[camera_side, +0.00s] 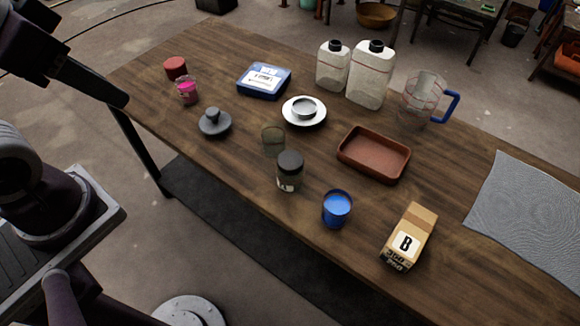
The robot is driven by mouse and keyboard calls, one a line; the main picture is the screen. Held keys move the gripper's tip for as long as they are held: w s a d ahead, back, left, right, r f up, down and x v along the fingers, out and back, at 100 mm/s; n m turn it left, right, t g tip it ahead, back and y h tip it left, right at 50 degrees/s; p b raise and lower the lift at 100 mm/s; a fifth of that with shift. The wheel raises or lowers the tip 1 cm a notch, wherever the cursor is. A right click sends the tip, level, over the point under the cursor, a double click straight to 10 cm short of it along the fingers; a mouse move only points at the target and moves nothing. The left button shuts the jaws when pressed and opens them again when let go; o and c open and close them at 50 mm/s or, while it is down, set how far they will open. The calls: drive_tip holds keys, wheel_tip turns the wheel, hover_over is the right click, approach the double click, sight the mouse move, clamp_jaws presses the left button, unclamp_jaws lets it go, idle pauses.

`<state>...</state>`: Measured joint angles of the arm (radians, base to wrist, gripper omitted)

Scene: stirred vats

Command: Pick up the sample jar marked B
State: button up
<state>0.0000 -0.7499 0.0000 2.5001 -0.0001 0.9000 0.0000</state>
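A small brown carton (409,236) lies near the front edge of the table at the right, with a large black B on its white label. A jar with a black lid (289,171) stands left of the blue cup; its pale label is too small to read. A small clear greenish glass (273,141) stands just behind it. A jar with pink contents (187,91) stands at the far left. My gripper (100,87) seems to be the dark end at the upper left, well away from the carton and jars. Its fingers cannot be made out clearly.
On the wooden table (235,150) are a blue cup (337,208), a reddish tray (373,155), a saucer with a bowl (304,111), a blue scale (264,81), two white jugs (370,80), a measuring jug (423,98), a grey lidded piece (214,123) and a grey mat (530,215).

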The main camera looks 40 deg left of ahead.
drive_tip(key=o, duration=1.1)
drive_tip(key=w+a+f+m+t, duration=0.15)
drive_tip(key=w+f, duration=0.25)
drive_tip(key=w, duration=0.4)
drive_tip(key=w+a+f, duration=0.2)
drive_tip(key=w+f, duration=0.2)
drive_tip(key=w, duration=0.3)
drive_tip(key=w+a+f+m+t, duration=0.15)
drive_tip(key=w+f, duration=0.25)
drive_tip(key=w, duration=0.4)
drive_tip(key=n+h, duration=0.1)
drive_tip(key=h, duration=0.8)
hover_over(278, 171)
drive_tip(key=a, duration=0.5)
wheel_tip(278, 171, down, 17)
drive_tip(key=d+f+m, duration=0.1)
drive_tip(key=m, duration=0.1)
drive_tip(key=d+f+m+t, duration=0.1)
drive_tip(key=d+f, duration=0.1)
drive_tip(key=d+f+m, duration=0.1)
drive_tip(key=m, duration=0.1)
drive_tip(key=shift+s+d+f+m+t, duration=0.15)
drive_tip(key=shift+s+f+m+t, duration=0.15)
drive_tip(key=shift+w+d+f+m, duration=0.1)
drive_tip(key=shift+d+f+m, duration=0.15)
drive_tip(key=shift+m, duration=0.15)
drive_tip(key=x, duration=0.7)
drive_tip(key=shift+a+f, duration=0.15)
drive_tip(key=shift+a, duration=0.1)
